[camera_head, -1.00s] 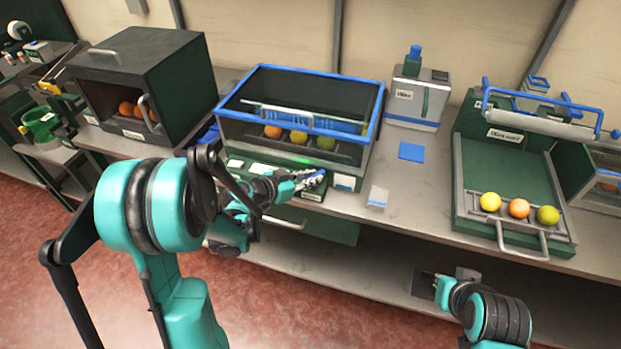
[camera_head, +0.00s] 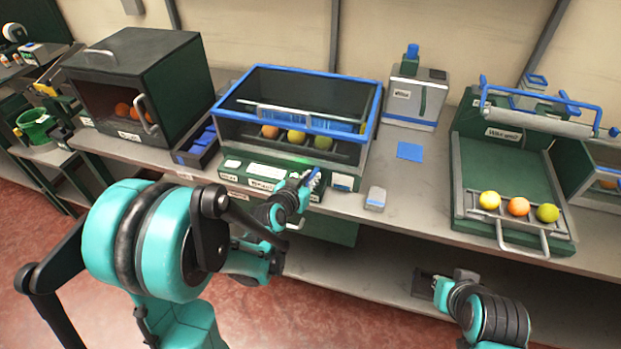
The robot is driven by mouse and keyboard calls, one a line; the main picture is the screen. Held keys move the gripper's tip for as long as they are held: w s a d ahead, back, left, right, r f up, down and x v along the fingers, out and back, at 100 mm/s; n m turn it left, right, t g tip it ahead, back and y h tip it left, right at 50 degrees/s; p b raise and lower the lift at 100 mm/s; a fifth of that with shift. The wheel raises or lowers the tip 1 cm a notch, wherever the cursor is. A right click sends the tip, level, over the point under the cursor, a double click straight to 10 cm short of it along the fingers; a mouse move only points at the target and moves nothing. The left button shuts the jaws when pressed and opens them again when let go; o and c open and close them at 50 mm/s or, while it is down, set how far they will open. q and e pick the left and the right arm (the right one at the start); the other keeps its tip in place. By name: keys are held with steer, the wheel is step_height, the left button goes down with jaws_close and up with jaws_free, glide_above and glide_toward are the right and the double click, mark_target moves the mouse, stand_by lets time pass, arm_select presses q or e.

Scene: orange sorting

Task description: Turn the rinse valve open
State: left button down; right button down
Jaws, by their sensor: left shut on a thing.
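The rinse station (camera_head: 222,133) is a green box with a clear blue-rimmed tank, in the middle of the bench. A small blue part, which looks like the rinse valve (camera_head: 314,174), is at the right of its front panel. My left gripper (camera_head: 307,183) is at that part and shut on it; the fingers hide most of it, so I cannot tell how far it is turned. My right gripper (camera_head: 428,285) hangs low in front of the lower shelf, apart from the bench top; its fingers are too dark to read.
Several oranges (camera_head: 296,137) are in the tank. A press-like tray (camera_head: 465,190) with three fruits stands at the right. A dark green box (camera_head: 185,75) with oranges is at the left. A blue-topped dispenser (camera_head: 412,98), blue pad (camera_head: 410,151) and small grey block (camera_head: 376,198) are nearby.

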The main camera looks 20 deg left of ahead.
arm_select(q)
steer(key=c, duration=1.5)
jaws_free()
steer(key=shift+c, duration=0.2)
steer(key=v, duration=1.2)
steer(key=shift+d, duration=0.1)
